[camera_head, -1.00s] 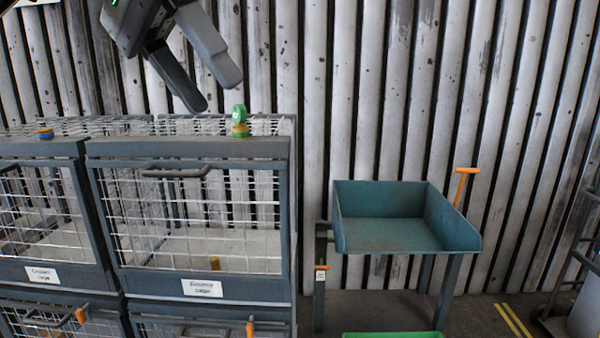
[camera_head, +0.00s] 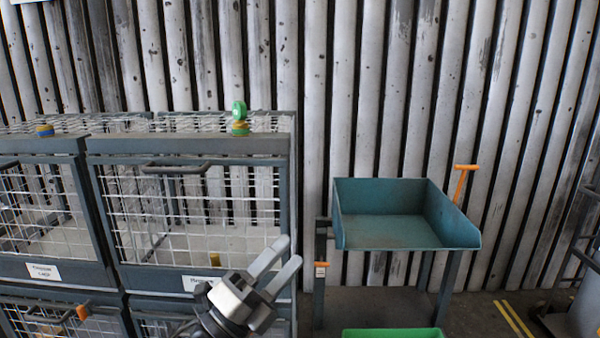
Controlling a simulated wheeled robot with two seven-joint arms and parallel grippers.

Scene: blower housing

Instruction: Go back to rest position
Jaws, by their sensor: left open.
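My left gripper (camera_head: 290,250) is in the lower middle of the head view, pointing up and to the right. Its two grey fingers are apart, with nothing between them. It is in front of the lower right corner of the right-hand mesh cage (camera_head: 190,146) and hides part of that cage's label. My right gripper is not in view.
A green and yellow piece (camera_head: 239,128) sits on top of the right-hand cage. A blue and yellow piece (camera_head: 45,131) sits on the left cage (camera_head: 40,147). A teal tray stand (camera_head: 390,229) and a green bin (camera_head: 393,333) are on the right.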

